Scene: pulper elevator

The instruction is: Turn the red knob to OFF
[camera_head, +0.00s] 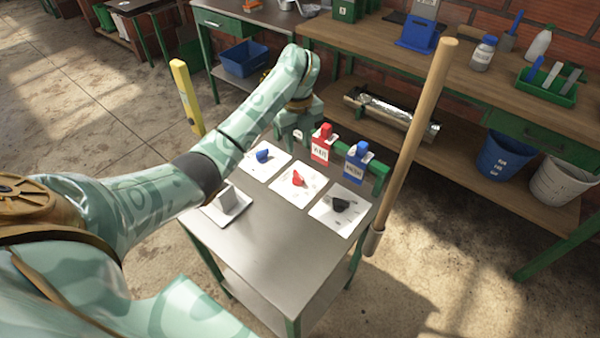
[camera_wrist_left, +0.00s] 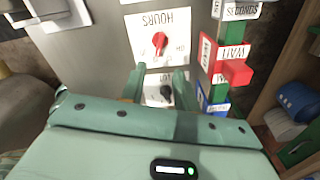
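The red knob (camera_head: 298,180) sits on a white plate (camera_head: 310,196) in the middle of the metal table top. In the left wrist view the red knob (camera_wrist_left: 160,42) shows on a plate lettered HOURS, upside down. Its dial marks are too small to read, so I cannot tell its setting. My left gripper (camera_wrist_left: 158,76) is open and empty, its two fingers apart and pointing toward the plates. In the head view, the left gripper (camera_head: 293,128) hangs over the table's far edge, beyond the knob and apart from it. My right gripper is not in view.
A blue knob (camera_head: 262,156) and a black knob (camera_head: 341,205) flank the red one. A red WAIT tag (camera_head: 322,144) and a blue tag (camera_head: 357,162) stand at the far edge. A wooden pole (camera_head: 412,145) rises at the table's right.

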